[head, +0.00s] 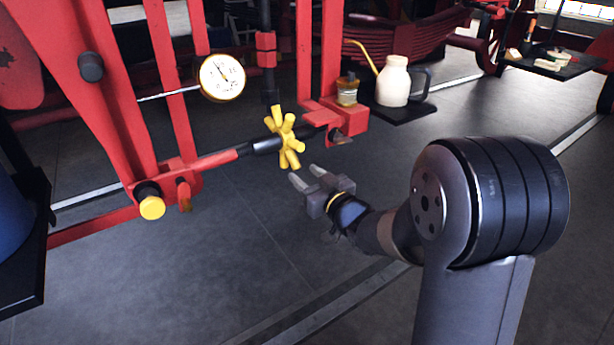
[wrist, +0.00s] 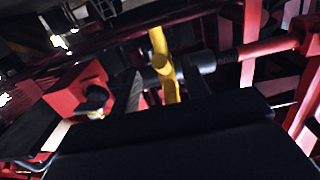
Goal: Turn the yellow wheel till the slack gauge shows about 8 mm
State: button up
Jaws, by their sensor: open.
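The yellow wheel (head: 285,138), with several stubby spokes, sits on a dark and red horizontal rod in the head view. The round white slack gauge (head: 222,77) with a brass rim is up and left of it; its needle shows but its numbers are too small to read. My gripper (head: 306,177) is open and empty, just below and right of the wheel, its fingers pointing toward it. In the wrist view the yellow wheel (wrist: 165,66) shows close ahead at the top centre, above the dark gripper body. I cannot tell whether a finger touches it.
A red bracket (head: 349,118) carrying a small jar (head: 347,91) is right of the wheel. A cream oil can (head: 394,82) stands on a dark tray (head: 403,111) behind. A yellow-capped knob (head: 151,207) is at the left. The floor (head: 240,260) below is clear.

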aim_at(298, 150)
jog(key=r+p, duration=0.2)
jog(key=s+r+p, duration=0.1)
jog(key=r+p, duration=0.1)
jog(key=d+r+p, duration=0.1)
jog(key=r+p, duration=0.1)
jog(key=shift+s+r, duration=0.2)
jog(key=shift+r, duration=0.05)
jog(key=shift+p+x, duration=0.3)
jog(key=shift+x, duration=2.7)
jog(key=shift+f, duration=0.15)
jog(key=shift+c, duration=0.4)
jog(key=shift+s, duration=0.1)
grip_shut()
jog(key=shift+f, duration=0.1)
jog(key=shift+f+b, duration=0.35)
jog(key=shift+b, duration=0.15)
jog(key=shift+s+f, duration=0.1)
jog(key=shift+f, duration=0.05)
